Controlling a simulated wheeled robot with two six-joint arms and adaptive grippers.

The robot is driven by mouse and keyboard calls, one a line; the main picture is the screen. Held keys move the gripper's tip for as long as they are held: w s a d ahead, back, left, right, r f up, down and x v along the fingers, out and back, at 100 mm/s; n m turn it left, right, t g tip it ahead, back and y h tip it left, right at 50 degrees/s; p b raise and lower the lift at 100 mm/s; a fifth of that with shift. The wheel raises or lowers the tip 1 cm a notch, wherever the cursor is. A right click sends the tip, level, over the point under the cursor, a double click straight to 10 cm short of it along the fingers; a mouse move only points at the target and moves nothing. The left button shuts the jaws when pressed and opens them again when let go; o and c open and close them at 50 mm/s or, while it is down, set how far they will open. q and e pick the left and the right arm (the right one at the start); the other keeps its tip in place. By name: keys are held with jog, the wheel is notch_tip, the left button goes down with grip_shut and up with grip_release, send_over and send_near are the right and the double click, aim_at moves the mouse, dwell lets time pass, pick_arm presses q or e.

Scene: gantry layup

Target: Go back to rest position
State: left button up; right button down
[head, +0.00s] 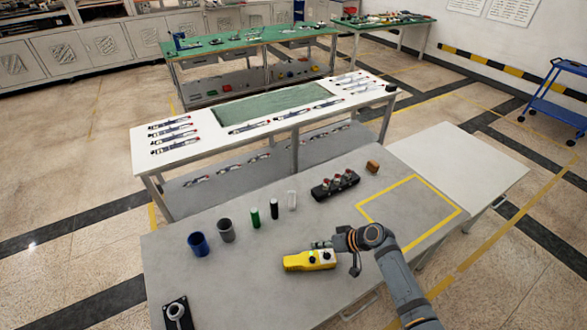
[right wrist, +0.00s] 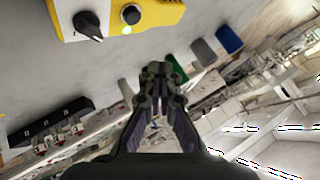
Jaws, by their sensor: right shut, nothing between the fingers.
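My right gripper (head: 320,245) is over the grey table (head: 260,285), by the far side of a yellow control box (head: 305,261) with black knobs. In the right wrist view the gripper (right wrist: 157,72) is shut with nothing between its fingertips. The yellow box (right wrist: 150,12) shows there at the top, apart from the fingers. My left gripper does not show in either view.
A blue cup (head: 198,244), a grey cup (head: 226,231), a green cylinder (head: 255,218), a black cylinder (head: 274,209) and a clear one (head: 292,200) stand left of my gripper. A black block with knobs (head: 335,185) lies beyond. The yellow-taped square (head: 410,208) is clear at right.

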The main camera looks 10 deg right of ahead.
jog(key=s+d+r+m+g+h, duration=0.1)
jog(key=s+d+r+h, duration=0.3)
jog(key=s, duration=0.6)
jog(key=s+d+r+g+h, duration=0.1)
jog(key=s+d+r+h, duration=0.35)
jog(key=s, duration=0.45)
notch_tip(320, 180, down, 28)
jog(key=s+d+b, duration=0.2)
jog(key=b, duration=0.3)
jog(key=s+f+g+b, duration=0.2)
jog(key=s+f+b, duration=0.3)
jog(key=s+f, duration=1.4)
notch_tip(320, 180, down, 4)
jog(key=shift+s+d+f+m, duration=0.15)
jog(key=shift+d+f+m, duration=0.1)
jog(key=shift+d+m, duration=0.2)
